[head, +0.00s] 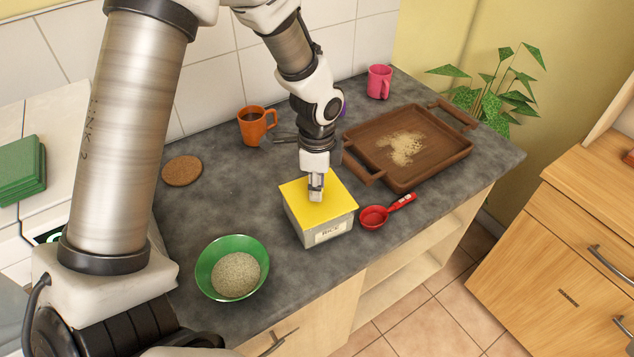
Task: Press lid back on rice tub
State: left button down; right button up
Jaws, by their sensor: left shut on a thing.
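The rice tub (322,230) is a pale grey box with a "RICE" label on its front, on the dark counter. Its yellow lid (332,208) lies over the top and covers the opening. From this angle I cannot tell whether the lid is fully seated all round. My left gripper (315,196) points straight down at the middle of the lid and is shut on it. The part of the lid between the fingers is hidden. My right gripper is not in view.
A red scoop (376,216) lies close right of the tub. A brown tray (434,165) with spilled grains sits behind it. A green bowl of rice (205,272) stands front left. An orange mug (252,128), cork coaster (182,171) and pink mug (379,82) stand farther back.

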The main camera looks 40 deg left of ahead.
pick_arm(q)
jog(key=shift+p, duration=0.6)
dwell(0.7)
jog(key=shift+f, duration=0.3)
dwell(0.7)
jog(key=shift+p, duration=0.35)
jog(key=shift+f, duration=0.1)
dwell(0.4)
jog(key=shift+c, duration=2.2)
grip_release()
notch_tip(320, 180, up, 7)
jog(key=p, duration=0.7)
grip_shut()
